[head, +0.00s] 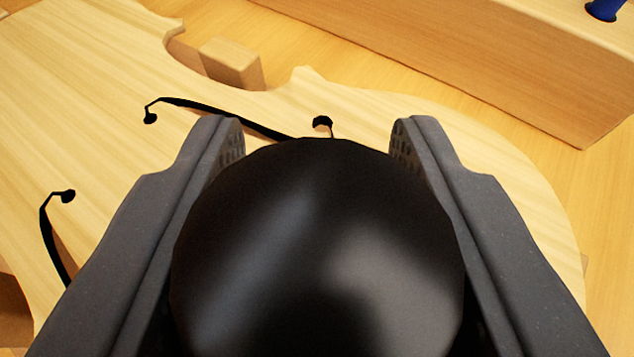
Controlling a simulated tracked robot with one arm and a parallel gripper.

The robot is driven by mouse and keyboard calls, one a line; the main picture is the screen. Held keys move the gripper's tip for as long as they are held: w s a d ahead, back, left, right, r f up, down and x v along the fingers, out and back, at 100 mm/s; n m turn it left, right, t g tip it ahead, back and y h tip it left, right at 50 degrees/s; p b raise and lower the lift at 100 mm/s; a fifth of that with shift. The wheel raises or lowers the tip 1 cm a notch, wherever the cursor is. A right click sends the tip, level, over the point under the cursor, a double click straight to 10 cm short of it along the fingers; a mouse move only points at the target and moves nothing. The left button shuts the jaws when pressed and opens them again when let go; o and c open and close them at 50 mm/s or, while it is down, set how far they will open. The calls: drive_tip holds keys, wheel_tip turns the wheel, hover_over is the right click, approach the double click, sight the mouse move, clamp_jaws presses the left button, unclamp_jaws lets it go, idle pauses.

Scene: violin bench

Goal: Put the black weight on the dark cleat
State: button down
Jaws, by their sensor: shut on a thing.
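The black weight (315,255) is a large, glossy, rounded black thing that fills the lower middle of the head view. My gripper (318,140) is shut on it, with one dark grey finger on its left and one on its right. The weight hides much of what lies beneath and behind it. I cannot make out the dark cleat in this view. How high the weight is above the violin plate cannot be told.
A pale violin plate (80,100) with black-edged f-holes (215,108) lies below. A small wooden block (231,63) sits by its waist. A long wooden block or box (470,60) stands at the upper right, with a blue thing (604,9) on it.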

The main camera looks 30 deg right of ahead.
drive_tip(key=c, duration=0.9)
unclamp_jaws()
drive_tip(key=shift+s+a+r, duration=0.25)
drive_tip(key=shift+s+r, duration=0.05)
drive_tip(key=p+v, duration=0.1)
drive_tip(key=v, duration=1)
